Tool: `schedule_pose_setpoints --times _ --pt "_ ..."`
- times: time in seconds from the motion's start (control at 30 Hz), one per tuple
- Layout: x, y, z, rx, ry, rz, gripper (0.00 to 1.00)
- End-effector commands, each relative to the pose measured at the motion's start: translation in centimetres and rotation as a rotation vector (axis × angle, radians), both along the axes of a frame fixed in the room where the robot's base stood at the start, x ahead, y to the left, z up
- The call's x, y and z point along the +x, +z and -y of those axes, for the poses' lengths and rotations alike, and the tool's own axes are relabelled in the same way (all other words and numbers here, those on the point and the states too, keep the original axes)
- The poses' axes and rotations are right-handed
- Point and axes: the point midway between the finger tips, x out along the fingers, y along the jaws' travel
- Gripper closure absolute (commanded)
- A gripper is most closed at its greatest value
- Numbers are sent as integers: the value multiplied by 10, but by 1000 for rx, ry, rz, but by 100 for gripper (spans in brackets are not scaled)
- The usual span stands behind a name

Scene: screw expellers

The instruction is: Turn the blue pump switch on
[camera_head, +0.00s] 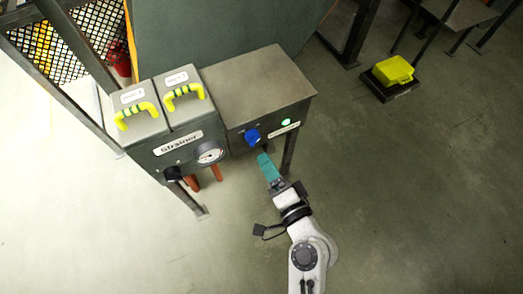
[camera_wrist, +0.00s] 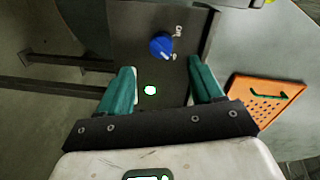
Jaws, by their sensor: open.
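The blue pump switch (camera_head: 252,136) is a round blue knob on the front face of a grey metal box (camera_head: 262,85), right of the strainer unit. In the wrist view the blue switch (camera_wrist: 160,44) lies ahead of my fingers, between them and slightly above their tips, with white lettering beside it. My gripper (camera_head: 265,160) has teal fingers and is just below and in front of the switch, apart from it. In the wrist view my gripper (camera_wrist: 158,68) is open and empty, with a finger on each side.
A lit green light (camera_head: 286,122) sits right of the switch and above a white label. The strainer box (camera_head: 170,135) at left has yellow-green handles, a gauge (camera_head: 209,153) and a black knob (camera_head: 173,173). An orange perforated piece (camera_wrist: 262,98) shows in the wrist view.

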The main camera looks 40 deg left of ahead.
Motion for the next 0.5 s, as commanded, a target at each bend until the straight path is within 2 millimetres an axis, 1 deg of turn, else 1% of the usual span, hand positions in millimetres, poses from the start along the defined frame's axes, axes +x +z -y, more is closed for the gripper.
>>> schedule_pose_setpoints --times 0.03,0.1,0.2,0.3,0.5 --pt "-3 1 8 0 -2 0 34" --pt "-7 1 16 0 -1 -1 34" --pt "-10 2 24 -1 0 0 34" --pt "-12 2 27 0 0 0 34" --pt "-12 2 28 1 0 1 34"
